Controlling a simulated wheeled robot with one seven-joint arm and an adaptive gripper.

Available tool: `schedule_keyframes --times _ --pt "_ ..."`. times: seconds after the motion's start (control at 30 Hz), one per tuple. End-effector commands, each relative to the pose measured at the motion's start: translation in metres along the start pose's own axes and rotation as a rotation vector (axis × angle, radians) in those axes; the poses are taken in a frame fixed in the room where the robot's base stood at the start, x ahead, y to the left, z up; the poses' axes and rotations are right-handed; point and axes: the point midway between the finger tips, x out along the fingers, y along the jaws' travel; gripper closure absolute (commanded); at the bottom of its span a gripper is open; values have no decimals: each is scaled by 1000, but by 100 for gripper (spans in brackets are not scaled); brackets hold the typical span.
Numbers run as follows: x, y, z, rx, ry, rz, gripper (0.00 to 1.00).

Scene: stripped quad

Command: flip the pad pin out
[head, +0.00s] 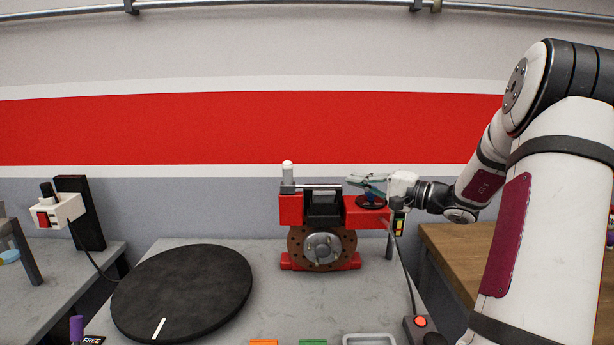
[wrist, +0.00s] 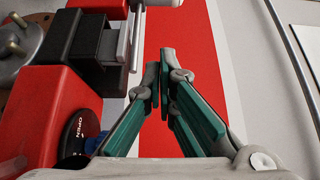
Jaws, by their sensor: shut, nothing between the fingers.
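The pad pin (head: 320,187) is a thin silver rod lying level across the top of the red caliper (head: 291,210), above the black pad block (head: 323,204). In the wrist view the pin (wrist: 136,38) runs along the block's edge, left of my fingertips. My gripper (head: 350,180) is at the caliper's upper right, near the pin's right end, with its fingers pointing left. In the wrist view my gripper (wrist: 159,75) has its green-padded fingers closed together and empty. I cannot tell whether a fingertip touches the pin.
A black dial marked OPEN (wrist: 76,136) sits on the caliper beneath my gripper. A grey post with a white cap (head: 288,178) stands at the caliper's left. A black turntable (head: 185,290) lies left; a cable (head: 405,270) hangs right.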

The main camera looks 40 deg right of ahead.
Motion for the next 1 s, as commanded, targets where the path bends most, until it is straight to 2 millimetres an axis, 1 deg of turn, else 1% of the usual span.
schedule_keyframes --times 0.13,0.27,0.37,0.73,0.9,1.0 --pt "2 0 1 1 -2 1 100" --pt "13 0 1 2 -3 0 100" --pt "30 0 2 3 -5 1 100" --pt "102 0 2 2 -5 1 100" --pt "118 0 19 3 -3 2 100" --pt "124 0 25 2 -2 2 100"
